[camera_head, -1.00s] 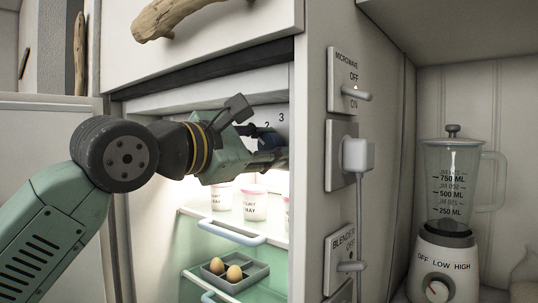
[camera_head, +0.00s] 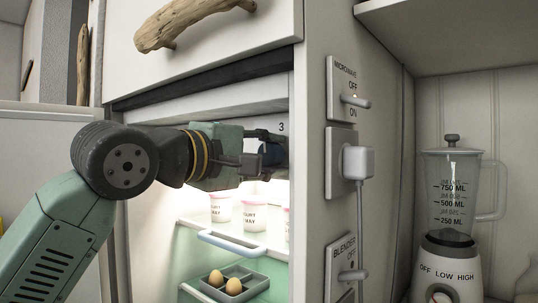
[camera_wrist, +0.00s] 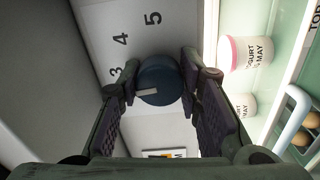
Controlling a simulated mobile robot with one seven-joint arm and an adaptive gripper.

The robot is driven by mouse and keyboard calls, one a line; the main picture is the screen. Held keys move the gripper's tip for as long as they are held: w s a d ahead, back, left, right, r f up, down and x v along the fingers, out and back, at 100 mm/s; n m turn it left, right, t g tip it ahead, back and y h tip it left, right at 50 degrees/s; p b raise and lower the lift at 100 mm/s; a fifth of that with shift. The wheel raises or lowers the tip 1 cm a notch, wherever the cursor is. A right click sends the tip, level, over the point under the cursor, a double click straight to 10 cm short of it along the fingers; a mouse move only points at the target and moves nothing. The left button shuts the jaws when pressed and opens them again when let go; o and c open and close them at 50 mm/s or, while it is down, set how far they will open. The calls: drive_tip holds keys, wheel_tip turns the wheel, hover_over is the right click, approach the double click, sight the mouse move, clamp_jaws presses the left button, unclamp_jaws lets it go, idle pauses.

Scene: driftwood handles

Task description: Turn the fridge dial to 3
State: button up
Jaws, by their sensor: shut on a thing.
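The fridge dial (camera_wrist: 160,78) is a dark blue round knob on a pale panel with the numbers 3, 4 and 5 in view. Its pale pointer mark (camera_wrist: 147,92) points left in the wrist view, toward the side of the 3; I cannot tell whether it lines up exactly. My gripper (camera_wrist: 157,82) is shut on the dial, with one finger on each side. In the head view, my gripper (camera_head: 266,152) reaches into the open fridge's upper part and mostly hides the dial (camera_head: 275,150). The 3 shows just above it.
Yogurt cups (camera_head: 255,206) stand on the shelf below my gripper, and an egg tray (camera_head: 256,280) is lower down. The fridge's right side panel carries switches and a white plug (camera_head: 357,160). A blender (camera_head: 450,215) stands at the right. A driftwood handle (camera_head: 185,20) is above.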

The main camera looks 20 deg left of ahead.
drive_tip(key=shift+m, duration=0.6)
drive_tip(key=o, duration=1.1)
drive_tip(key=shift+o, duration=0.2)
drive_tip(key=shift+s, duration=0.1)
drive_tip(key=v, duration=1.1)
drive_tip(key=shift+s+a, duration=0.15)
drive_tip(key=shift+s, duration=0.25)
